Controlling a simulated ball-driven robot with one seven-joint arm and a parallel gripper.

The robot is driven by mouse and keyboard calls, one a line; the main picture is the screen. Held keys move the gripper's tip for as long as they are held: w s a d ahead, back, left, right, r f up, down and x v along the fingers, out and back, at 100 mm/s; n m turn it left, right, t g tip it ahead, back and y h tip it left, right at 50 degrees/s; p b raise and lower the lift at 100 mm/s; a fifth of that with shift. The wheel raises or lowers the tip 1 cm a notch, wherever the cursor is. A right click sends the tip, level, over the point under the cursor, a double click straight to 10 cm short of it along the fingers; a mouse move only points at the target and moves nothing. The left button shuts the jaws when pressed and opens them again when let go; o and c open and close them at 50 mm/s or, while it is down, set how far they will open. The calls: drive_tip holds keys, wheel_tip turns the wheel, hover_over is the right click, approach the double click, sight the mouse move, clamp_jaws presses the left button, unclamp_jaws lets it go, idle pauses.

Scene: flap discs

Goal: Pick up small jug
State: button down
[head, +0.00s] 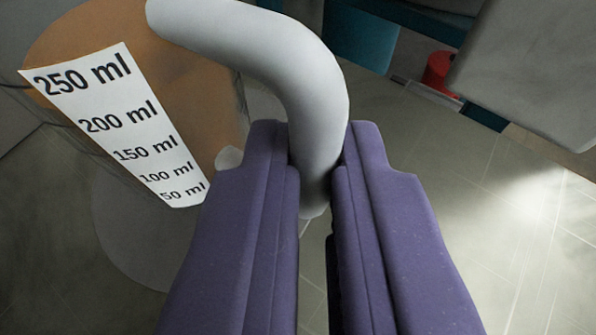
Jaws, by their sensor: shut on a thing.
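The small jug (195,80) is at the upper left of the head view. It has a brown-orange body, a white label with black ml marks from 50 to 250, and a thick white handle (290,75). My gripper (318,165) has two purple fingers, shut on the jug's handle with one finger on each side. The jug's top is cut off by the picture's upper edge, and part of its lower body is hidden behind the left finger.
A grey tiled floor (440,175) shows below and to the right. At the upper right are a grey block-like object (535,65), a small red object (440,72) and teal panels (358,38). The floor at the right is clear.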

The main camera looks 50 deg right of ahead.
drive_tip(key=shift+s+r+p, duration=0.2)
drive_tip(key=shift+r+p, duration=0.05)
drive_tip(key=shift+r, duration=0.3)
drive_tip(key=shift+s+r+p, duration=0.2)
drive_tip(key=shift+r+p, duration=0.05)
drive_tip(key=shift+r, duration=0.3)
drive_tip(key=s+r+p, duration=0.1)
drive_tip(key=s+p, duration=1)
drive_tip(key=s, duration=0.4)
drive_tip(key=shift+s+d, duration=0.15)
drive_tip(key=shift+d, duration=0.25)
drive_tip(key=shift+a, duration=0.1)
